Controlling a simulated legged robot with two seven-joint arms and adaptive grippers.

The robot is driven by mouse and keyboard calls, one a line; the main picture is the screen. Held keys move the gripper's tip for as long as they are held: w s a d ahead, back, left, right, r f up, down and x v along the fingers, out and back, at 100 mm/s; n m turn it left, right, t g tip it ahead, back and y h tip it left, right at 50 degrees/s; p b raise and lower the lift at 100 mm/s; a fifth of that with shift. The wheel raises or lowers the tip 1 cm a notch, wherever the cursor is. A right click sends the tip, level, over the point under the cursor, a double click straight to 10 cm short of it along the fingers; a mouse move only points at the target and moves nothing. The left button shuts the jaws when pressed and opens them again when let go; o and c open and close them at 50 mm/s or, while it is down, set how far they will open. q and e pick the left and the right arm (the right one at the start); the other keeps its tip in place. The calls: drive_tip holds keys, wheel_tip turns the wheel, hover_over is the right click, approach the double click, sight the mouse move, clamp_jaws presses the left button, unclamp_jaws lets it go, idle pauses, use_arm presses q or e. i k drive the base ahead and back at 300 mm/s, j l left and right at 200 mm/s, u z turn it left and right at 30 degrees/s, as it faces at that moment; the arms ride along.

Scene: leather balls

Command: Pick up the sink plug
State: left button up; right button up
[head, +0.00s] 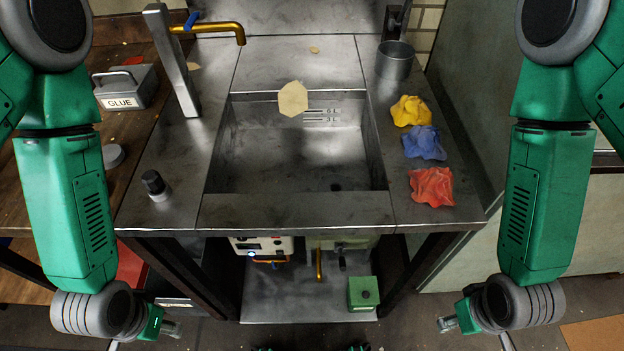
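A small dark cylinder with a paler base, which looks like the sink plug (155,184), stands on the metal counter left of the sink basin (290,160). A small dark spot, perhaps the drain, shows on the basin floor near its front right. My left gripper (172,328) hangs low at the left, in front of the counter and below its top, well apart from the plug. My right gripper (446,324) hangs low at the right, also apart from everything. Both grippers are small and partly hidden by my wrists, so their finger opening is unclear.
A metal post and brass tap (215,28) rise behind the plug. Yellow (410,111), blue (424,143) and red (432,187) crumpled cloths lie right of the basin, near a metal cup (395,62). A glue box (124,88) stands left. Machines and a green box (363,293) sit underneath.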

sight(151, 179)
drive_tip(key=l+u, duration=0.15)
drive_tip(key=l, duration=0.2)
drive_tip(key=k+j+u, duration=0.1)
drive_tip(key=u, duration=0.3)
drive_tip(key=k+j+u, duration=0.15)
drive_tip(key=u, duration=0.3)
drive_tip(key=i+j+z, duration=0.15)
drive_tip(key=j+z, duration=0.8)
drive_tip(key=i, duration=0.05)
